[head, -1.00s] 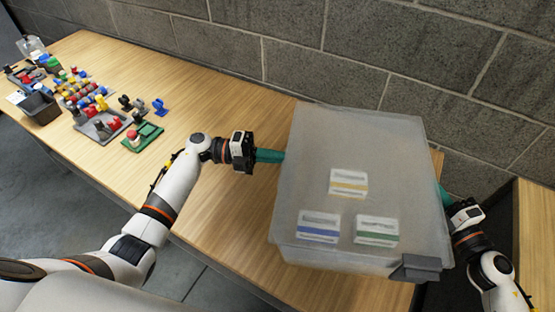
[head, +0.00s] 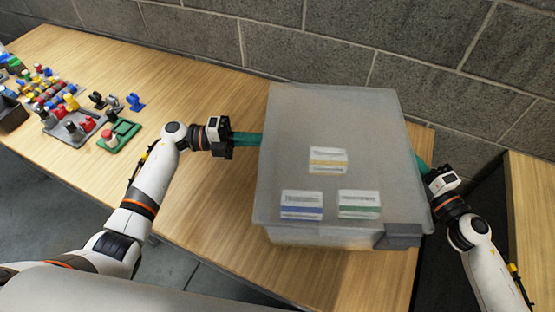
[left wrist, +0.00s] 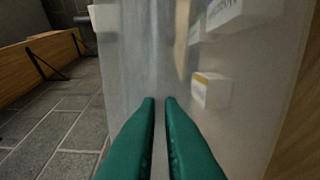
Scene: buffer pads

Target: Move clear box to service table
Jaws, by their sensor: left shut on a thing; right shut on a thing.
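The clear box (head: 340,130) is a large frosted bin with a grey latch at its front right corner. It shows over the right part of the wooden table in the head view; I cannot tell whether it touches the tabletop. Three labelled packs, marked yellow, blue and green, show through it. My left gripper (head: 258,139), with green fingers, is shut on its left side. My right gripper (head: 422,165) is shut on its right side. Both fingertips are partly hidden. In the left wrist view the green fingers (left wrist: 160,105) are close together against the box wall (left wrist: 150,50).
The wooden table (head: 200,85) runs along a grey block wall (head: 300,40). Trays of coloured parts (head: 65,110) and a green tray (head: 120,135) stand at its left. Another wooden surface (head: 530,200) is at the far right, across a dark gap. The table between trays and box is clear.

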